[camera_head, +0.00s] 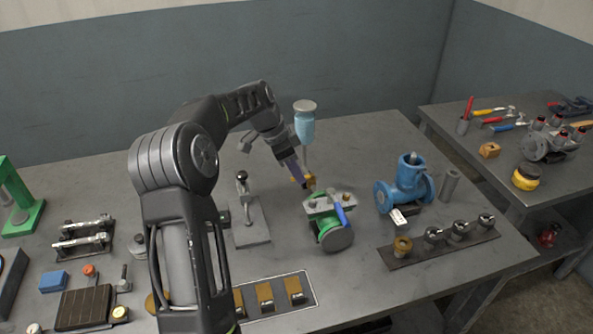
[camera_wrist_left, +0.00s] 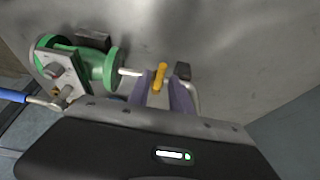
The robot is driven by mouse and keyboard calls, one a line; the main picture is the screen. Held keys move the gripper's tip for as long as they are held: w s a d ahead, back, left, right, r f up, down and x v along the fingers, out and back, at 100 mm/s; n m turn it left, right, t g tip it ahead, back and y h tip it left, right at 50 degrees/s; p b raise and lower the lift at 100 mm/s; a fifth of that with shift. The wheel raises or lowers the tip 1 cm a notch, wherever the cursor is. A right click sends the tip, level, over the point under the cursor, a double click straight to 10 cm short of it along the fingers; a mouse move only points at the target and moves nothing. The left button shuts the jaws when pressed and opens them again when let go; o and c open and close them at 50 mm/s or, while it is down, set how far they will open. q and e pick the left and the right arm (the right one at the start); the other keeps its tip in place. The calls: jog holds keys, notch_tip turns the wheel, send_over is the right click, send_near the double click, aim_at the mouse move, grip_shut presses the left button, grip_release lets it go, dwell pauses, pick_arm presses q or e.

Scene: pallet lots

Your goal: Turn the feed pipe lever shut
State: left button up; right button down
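The feed pipe is a thin pale pipe (camera_wrist_left: 130,72) joined to a green flanged body (camera_head: 325,228), which also shows in the wrist view (camera_wrist_left: 100,64). A small yellow-orange lever (camera_wrist_left: 160,76) sits on the pipe. A light-blue cup with a grey lid (camera_head: 304,124) stands above the pipe. My left gripper (camera_head: 298,172) reaches down beside the pipe. In the wrist view its purple fingers (camera_wrist_left: 161,88) are apart, with the lever between their tips and a gap visible. In the head view the gripper partly hides the lever. My right gripper is not in view.
A blue-handled lever (camera_head: 340,213) tops the green body. A toggle clamp on a plate (camera_head: 250,235) stands left, a blue valve (camera_head: 405,187) right. A rail with several fittings (camera_head: 440,248) lies front right. The table behind the pipe is clear.

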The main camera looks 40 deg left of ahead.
pick_arm(q)
jog(key=shift+o, duration=0.4)
jog(key=v, duration=0.7)
jog(key=shift+s+r+b, duration=0.2)
jog(key=shift+r+b, duration=0.15)
jog(key=shift+b, duration=0.05)
jog(key=shift+f, duration=0.1)
